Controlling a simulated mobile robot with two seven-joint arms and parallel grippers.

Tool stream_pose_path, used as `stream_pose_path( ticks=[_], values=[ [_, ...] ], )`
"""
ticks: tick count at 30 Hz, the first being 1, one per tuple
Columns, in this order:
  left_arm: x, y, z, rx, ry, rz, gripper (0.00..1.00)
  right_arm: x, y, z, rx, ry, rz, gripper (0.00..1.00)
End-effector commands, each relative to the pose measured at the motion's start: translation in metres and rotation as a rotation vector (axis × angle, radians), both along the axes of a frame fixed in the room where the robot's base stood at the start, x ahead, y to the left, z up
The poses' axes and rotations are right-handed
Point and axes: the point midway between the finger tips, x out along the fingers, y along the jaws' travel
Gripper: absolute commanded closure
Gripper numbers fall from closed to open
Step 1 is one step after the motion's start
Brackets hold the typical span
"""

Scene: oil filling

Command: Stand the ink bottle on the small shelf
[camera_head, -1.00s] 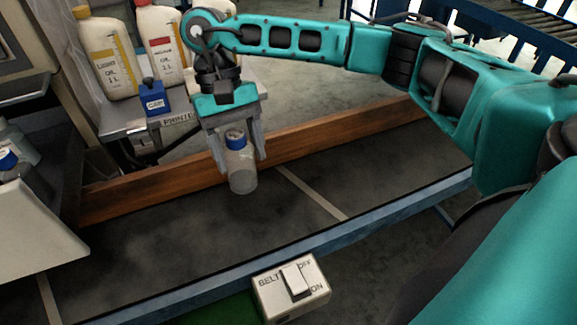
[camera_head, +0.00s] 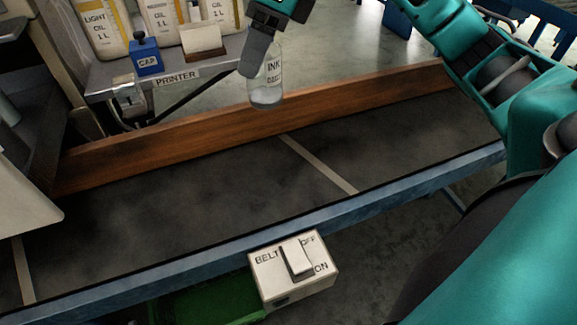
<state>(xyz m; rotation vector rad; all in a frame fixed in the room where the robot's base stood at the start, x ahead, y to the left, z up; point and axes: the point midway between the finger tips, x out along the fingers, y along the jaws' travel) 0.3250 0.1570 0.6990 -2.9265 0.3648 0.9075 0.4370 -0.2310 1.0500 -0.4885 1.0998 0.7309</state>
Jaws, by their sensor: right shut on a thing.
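The ink bottle (camera_head: 266,92), clear with an INK label, hangs roughly upright in my right gripper (camera_head: 264,58) in the head view. The gripper is shut on its upper part and hides the bottle's top. The bottle's base shows in front of the wooden rail, above the dark belt. A small grey shelf (camera_head: 213,71) with a PRINTER label stands to the left of the bottle, behind the rail. My left gripper is out of view.
The wooden rail (camera_head: 350,95) runs behind the bare belt (camera_head: 200,200). A belt switch box (camera_head: 292,272) sits at the front edge.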

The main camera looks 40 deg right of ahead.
Motion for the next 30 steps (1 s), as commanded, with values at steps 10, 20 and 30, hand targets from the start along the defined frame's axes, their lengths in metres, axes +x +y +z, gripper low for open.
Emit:
stream_pose_path(
  ticks=[10,20,30],
  values=[
    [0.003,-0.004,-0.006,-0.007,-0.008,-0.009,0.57,-0.002,-0.010,0.000,0.002,0.004,-0.287,0.68],
    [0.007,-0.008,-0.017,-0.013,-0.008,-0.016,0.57,-0.004,-0.011,-0.084,0.000,0.010,-0.291,0.68],
    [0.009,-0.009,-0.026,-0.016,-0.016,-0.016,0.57,-0.003,-0.011,-0.146,0.001,0.005,-0.289,0.68]
  ],
)
